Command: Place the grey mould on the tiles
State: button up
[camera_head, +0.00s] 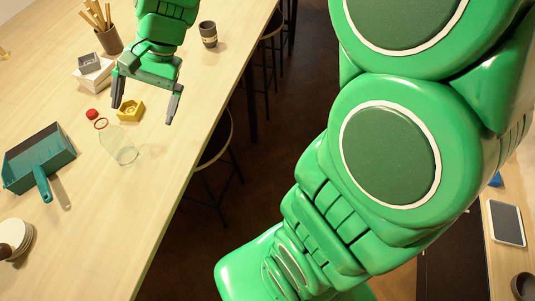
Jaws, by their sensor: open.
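The grey mould (90,63) is a small square block with a hollow in its top. It rests on top of the stack of white tiles (94,80) at the upper left of the table. My gripper (145,108) is to the right of the stack, with its two fingers wide apart and nothing between them that I can see held. A yellow mould (130,111) lies on the table beside the left finger. Whether the gripper is above or beside the yellow mould in height is hard to tell.
On the pale table (95,240) stand a brush pot (109,40), a dark cup (208,34), a clear bottle (118,143) with a red top, a teal dustpan (38,158) and stacked dishes (14,238). A stool (213,140) stands beside the table. The table's lower middle is clear.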

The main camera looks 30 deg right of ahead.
jog(key=s+d+f+n+h, duration=0.1)
jog(key=s+d+n+h, duration=0.2)
jog(key=s+d, duration=0.5)
jog(key=s+d+f+n+h, duration=0.2)
jog(key=s+d, duration=0.6)
jog(key=s, duration=0.5)
jog(key=shift+n+g+h, duration=0.3)
jog(key=shift+n+h, duration=0.1)
jog(key=shift+h, duration=0.2)
